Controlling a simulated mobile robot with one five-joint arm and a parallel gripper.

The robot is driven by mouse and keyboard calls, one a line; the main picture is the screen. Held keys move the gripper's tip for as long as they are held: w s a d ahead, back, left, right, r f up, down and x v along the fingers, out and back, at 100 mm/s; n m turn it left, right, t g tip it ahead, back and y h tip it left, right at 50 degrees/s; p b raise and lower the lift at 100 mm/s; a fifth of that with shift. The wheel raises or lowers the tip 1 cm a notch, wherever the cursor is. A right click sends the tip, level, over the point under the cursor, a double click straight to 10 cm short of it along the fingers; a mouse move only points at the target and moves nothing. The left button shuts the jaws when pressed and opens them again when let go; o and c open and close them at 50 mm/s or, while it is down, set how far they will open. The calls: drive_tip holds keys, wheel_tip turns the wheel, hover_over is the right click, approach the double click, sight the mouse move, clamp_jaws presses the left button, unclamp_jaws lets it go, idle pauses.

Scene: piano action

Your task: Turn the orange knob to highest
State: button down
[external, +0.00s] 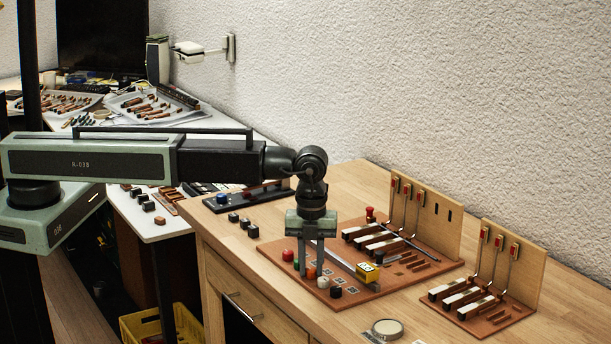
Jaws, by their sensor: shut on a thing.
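The orange knob (311,272) is on the reddish-brown board (345,305) on the wooden bench. It shows only as a small patch of orange between my fingertips. My gripper (311,268) points straight down with one finger on each side of the knob, shut on it. The fingers hide much of the knob, and its pointer or setting is too small to read. A red knob (288,255) is just left of the gripper. A white knob (323,282) and a black knob (336,292) stand in front to the right.
A yellow block (367,272) sits on the board right of my gripper. Piano-key mechanisms (375,238) stand behind, with a second set (470,300) at right. A round lid (387,329) lies near the front edge. Small dark blocks (243,225) lie at left.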

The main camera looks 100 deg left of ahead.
sight(311, 269)
drive_tip(key=shift+m, duration=0.7)
drive_tip(key=c, duration=1.2)
unclamp_jaws()
wheel_tip(311, 269, up, 8)
drive_tip(key=p, duration=0.8)
drive_tip(key=shift+f, duration=0.1)
